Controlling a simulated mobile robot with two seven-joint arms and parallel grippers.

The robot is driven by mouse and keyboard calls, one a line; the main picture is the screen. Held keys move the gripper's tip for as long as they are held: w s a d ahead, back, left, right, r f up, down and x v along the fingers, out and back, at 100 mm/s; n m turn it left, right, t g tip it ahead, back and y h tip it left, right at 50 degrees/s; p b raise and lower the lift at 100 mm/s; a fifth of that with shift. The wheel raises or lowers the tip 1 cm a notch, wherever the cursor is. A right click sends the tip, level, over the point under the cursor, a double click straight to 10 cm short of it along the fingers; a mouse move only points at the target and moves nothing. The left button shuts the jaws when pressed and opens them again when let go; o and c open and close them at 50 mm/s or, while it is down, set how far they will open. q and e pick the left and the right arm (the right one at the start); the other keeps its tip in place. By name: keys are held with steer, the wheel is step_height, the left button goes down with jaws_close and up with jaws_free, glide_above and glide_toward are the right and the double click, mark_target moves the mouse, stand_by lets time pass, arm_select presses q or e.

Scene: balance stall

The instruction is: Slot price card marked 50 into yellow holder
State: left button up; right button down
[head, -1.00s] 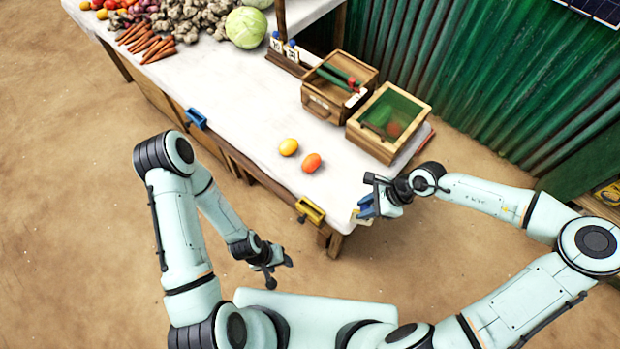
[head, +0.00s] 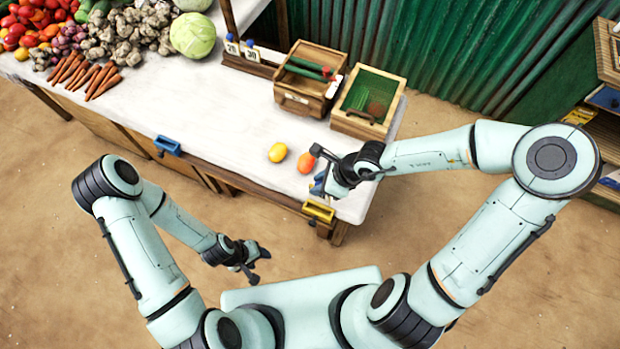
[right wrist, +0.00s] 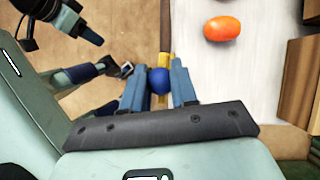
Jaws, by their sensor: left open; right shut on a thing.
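My right gripper (head: 318,186) is over the table's front right corner, just above the yellow holder (head: 318,211) on the table edge. In the right wrist view its two fingers (right wrist: 158,88) are closed around a blue knob (right wrist: 160,80), which matches the knobs on the price cards. The card below the knob and its number are hidden. The yellow holder shows in that view directly behind the knob (right wrist: 164,60); I cannot tell whether the card touches it. My left gripper (head: 258,268) is open and empty, off the table's front side.
A yellow fruit (head: 277,152) and an orange fruit (head: 306,162) lie behind the yellow holder. A blue holder (head: 167,145) sits further left on the edge. A wooden rack (head: 248,66) holds cards 20 and 30. Two wooden boxes (head: 305,97) (head: 352,125) stand at the right.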

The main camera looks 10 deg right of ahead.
mark_target(320, 201)
steer(key=shift+d+f, duration=0.1)
steer(key=shift+f, duration=0.4)
steer(key=shift+f+b, duration=0.3)
steer(key=shift+f, duration=0.7)
steer(key=shift+s+f+b, duration=0.2)
steer(key=shift+f+b, duration=0.5)
steer(key=shift+f, duration=0.2)
arm_select(q)
steer(key=shift+g, duration=0.3)
steer(key=shift+s+d+f+b, duration=0.1)
steer(key=shift+s+f+b, duration=0.35)
steer(key=shift+s+f, duration=1.65)
arm_select(e)
steer(key=shift+w+f, duration=0.15)
steer(key=shift+f, duration=0.4)
arm_select(q)
steer(key=shift+s+r, duration=0.15)
arm_select(e)
steer(key=shift+f, duration=0.2)
arm_select(q)
steer(key=shift+s+f+b, duration=0.5)
steer(key=shift+f, duration=0.15)
arm_select(e)
steer(key=shift+f, duration=1.3)
steer(key=shift+r, duration=0.15)
